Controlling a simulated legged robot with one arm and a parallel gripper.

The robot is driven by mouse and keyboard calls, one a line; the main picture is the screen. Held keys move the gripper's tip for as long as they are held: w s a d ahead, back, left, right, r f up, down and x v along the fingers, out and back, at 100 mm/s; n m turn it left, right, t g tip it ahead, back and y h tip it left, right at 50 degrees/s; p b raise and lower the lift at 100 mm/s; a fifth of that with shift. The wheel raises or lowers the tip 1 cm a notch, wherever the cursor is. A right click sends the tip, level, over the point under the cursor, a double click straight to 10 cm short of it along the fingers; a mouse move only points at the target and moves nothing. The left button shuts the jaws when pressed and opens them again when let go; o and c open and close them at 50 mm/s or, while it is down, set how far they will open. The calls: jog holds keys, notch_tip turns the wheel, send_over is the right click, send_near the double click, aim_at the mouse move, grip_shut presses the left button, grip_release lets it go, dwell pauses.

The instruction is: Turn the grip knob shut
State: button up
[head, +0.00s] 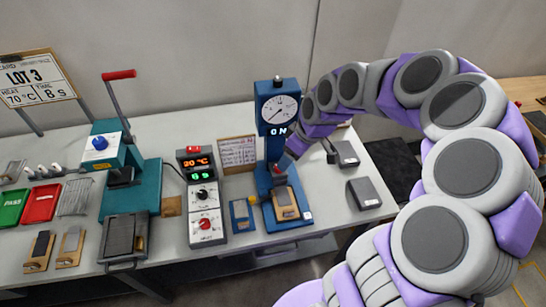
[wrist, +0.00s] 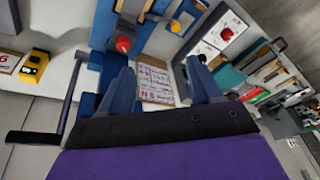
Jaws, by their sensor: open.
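A blue gauge stand (head: 271,152) with a round dial and a lit "ON" display stands at the middle of the bench. In the wrist view, a round red knob (wrist: 123,44) sits on blue-and-grey parts, just beyond the left finger. I cannot read a label naming it the grip knob. My gripper (wrist: 165,78) is open, with two blue fingers apart and nothing between them. In the head view my gripper (head: 289,157) is beside the right of the stand's column, partly hidden. I cannot tell whether it touches the stand.
A control box (head: 201,196) with lit numbers and a red dial stands left of the stand. A teal press (head: 138,180) with a red-handled lever is farther left. A paper card (head: 237,153) stands behind. Dark blocks (head: 363,194) lie right of the stand.

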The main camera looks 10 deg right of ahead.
jog(key=w+d+f+t+p, duration=0.1)
jog(key=w+d+f+p, duration=0.15)
jog(key=w+d, duration=0.5)
jog(key=shift+n, duration=0.4)
jog(key=a+x, duration=0.1)
jog(key=x, duration=0.5)
jog(key=a+b+x, duration=0.1)
jog(key=x, duration=0.5)
jog(key=a+r+x, duration=0.1)
jog(key=a+x, duration=0.1)
jog(key=x, duration=0.4)
jog(key=shift+a+f+b, duration=0.1)
jog(key=shift+f+b, duration=0.2)
jog(key=shift+f, duration=0.25)
jog(key=d, duration=0.3)
jog(key=shift+w+d+f+y, duration=0.1)
jog(key=shift+d+y, duration=0.2)
jog(key=a, duration=0.3)
jog(key=c, duration=0.6)
jog(key=shift+c, duration=0.6)
jog(key=shift+d, duration=0.75)
jog(key=c, duration=0.3)
jog(key=shift+a, duration=0.1)
